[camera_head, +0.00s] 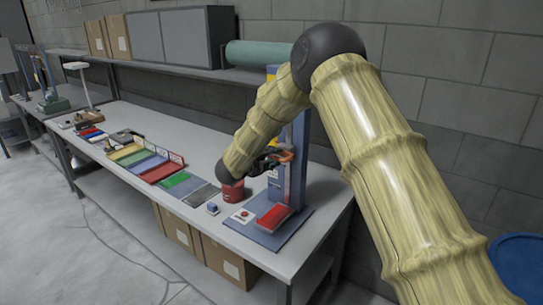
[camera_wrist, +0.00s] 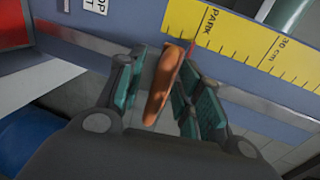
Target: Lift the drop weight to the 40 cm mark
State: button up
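The orange-brown handle of the drop weight (camera_wrist: 164,88) lies between my two teal finger pads in the wrist view. My gripper (camera_wrist: 168,80) appears closed on it, with the pads close on both sides. A yellow scale (camera_wrist: 235,38) on the blue column is behind, with marks reading PARK and 30 cm. A small red marker beside the handle is near PARK. In the head view my gripper (camera_head: 270,160) is at the blue column (camera_head: 297,165), by the orange handle (camera_head: 285,156). My arm hides much of the column; the weight's body is not clearly seen.
A red can (camera_head: 232,190) stands on the bench just below my wrist. A red pad (camera_head: 274,217) lies on the column's base. Coloured trays (camera_head: 158,168) run leftward along the bench. A shelf with a green cylinder (camera_head: 258,54) is behind.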

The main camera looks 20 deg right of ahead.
grip_shut()
notch_tip(320, 180, up, 21)
jog(key=b, duration=0.1)
dwell(0.6)
jog(key=shift+r, duration=0.1)
grip_release()
jog(key=shift+s+a, duration=0.1)
jog(key=v, duration=1.1)
jog(key=shift+s+a, duration=0.25)
jog(key=shift+a, duration=0.1)
